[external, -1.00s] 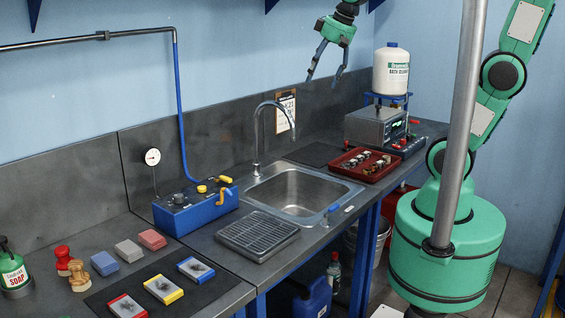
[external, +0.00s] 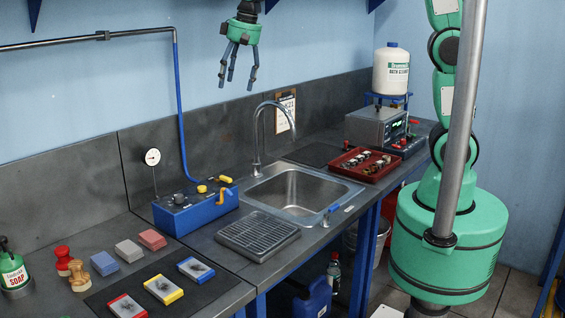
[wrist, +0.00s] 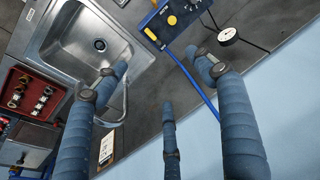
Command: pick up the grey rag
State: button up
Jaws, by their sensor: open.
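A small grey folded pad (external: 129,250), which I take for the grey rag, lies on the left part of the bench. It sits between a blue pad (external: 104,263) and a pink pad (external: 152,239). My gripper (external: 237,84) is open and empty, fingers pointing down, high above the bench, up and to the right of the grey pad. In the wrist view my gripper (wrist: 163,75) shows three spread blue fingers with nothing between them. The grey pad is not in the wrist view.
A blue control box (external: 195,208) and tall tap (external: 257,140) rise from the bench near the sink (external: 266,181). A red stamp (external: 63,261), a wooden one (external: 77,275) and a soap bottle (external: 13,272) stand left of the pads. A black mat (external: 208,288) holds three framed pads.

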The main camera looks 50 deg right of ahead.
jog(key=w+a+f+p, duration=0.1)
jog(key=w+a+f, duration=0.15)
jog(key=a, duration=0.25)
jog(key=w+a+f, duration=0.2)
jog(key=w+a, duration=0.1)
jog(key=a, duration=0.3)
jog(key=g+h+p, duration=0.1)
jog(key=g+p, duration=0.2)
jog(key=p, duration=0.1)
send_over(131, 245)
notch_tip(131, 245, down, 24)
jog(key=shift+s+f, duration=0.1)
jog(key=shift+f, duration=0.1)
jog(key=shift+f, duration=4.25)
jog(key=shift+f, duration=0.15)
jog(key=shift+f, duration=2.45)
